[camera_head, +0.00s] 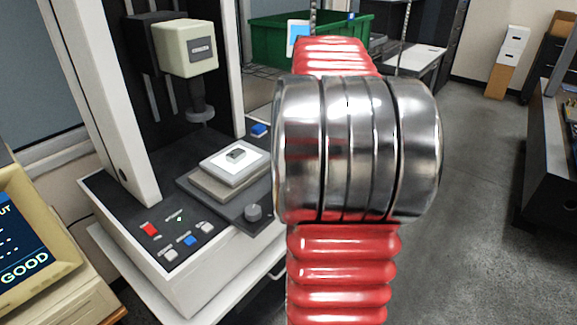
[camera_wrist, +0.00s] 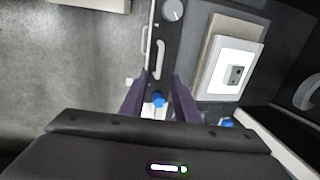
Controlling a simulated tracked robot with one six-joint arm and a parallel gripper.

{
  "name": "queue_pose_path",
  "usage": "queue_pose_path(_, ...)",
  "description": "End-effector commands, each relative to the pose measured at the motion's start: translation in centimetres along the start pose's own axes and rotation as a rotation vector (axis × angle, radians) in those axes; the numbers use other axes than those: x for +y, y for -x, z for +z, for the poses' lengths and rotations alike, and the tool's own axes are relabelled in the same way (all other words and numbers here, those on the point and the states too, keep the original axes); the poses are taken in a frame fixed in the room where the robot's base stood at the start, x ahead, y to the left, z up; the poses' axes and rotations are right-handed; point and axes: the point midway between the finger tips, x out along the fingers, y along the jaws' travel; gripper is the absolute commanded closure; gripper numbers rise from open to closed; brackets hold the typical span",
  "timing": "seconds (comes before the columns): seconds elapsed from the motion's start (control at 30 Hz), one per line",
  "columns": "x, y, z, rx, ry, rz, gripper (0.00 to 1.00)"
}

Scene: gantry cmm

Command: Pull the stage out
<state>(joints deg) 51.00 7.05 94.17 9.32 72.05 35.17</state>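The stage (camera_head: 190,192) is a dark flat slide on the white base of the measuring machine, with a grey block and a white plate (camera_head: 213,173) holding a small dark grey part (camera_head: 236,155). A round grey knob (camera_head: 253,212) stands at its front corner. In the wrist view the knob (camera_wrist: 172,10), white plate (camera_wrist: 215,72) and part (camera_wrist: 234,75) lie up and right of my gripper (camera_wrist: 163,80). Its two purple fingers are apart, over a dark edge strip with a pale slot (camera_wrist: 158,58). A blue round piece (camera_wrist: 158,99) shows between them; contact cannot be told. My arm hides the gripper in the head view.
A cream probe head (camera_head: 186,47) hangs above the stage. Buttons (camera_head: 150,230) line the base front. A monitor (camera_head: 32,240) reading GOOD stands at left. A green crate (camera_head: 275,38) is behind. Open floor (camera_head: 455,200) lies to the right, before a dark bench (camera_head: 548,160).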

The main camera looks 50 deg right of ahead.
Motion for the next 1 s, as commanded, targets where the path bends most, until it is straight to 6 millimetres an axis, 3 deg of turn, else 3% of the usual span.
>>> queue_pose_path(0.1,0.0,1.8,0.0,0.002,0.000,-0.001,0.71)
queue_pose_path(0.3,0.0,3.0,0.0,0.000,0.000,0.000,0.71)
queue_pose_path(1.0,0.0,3.0,0.0,0.001,0.012,-0.001,0.71)
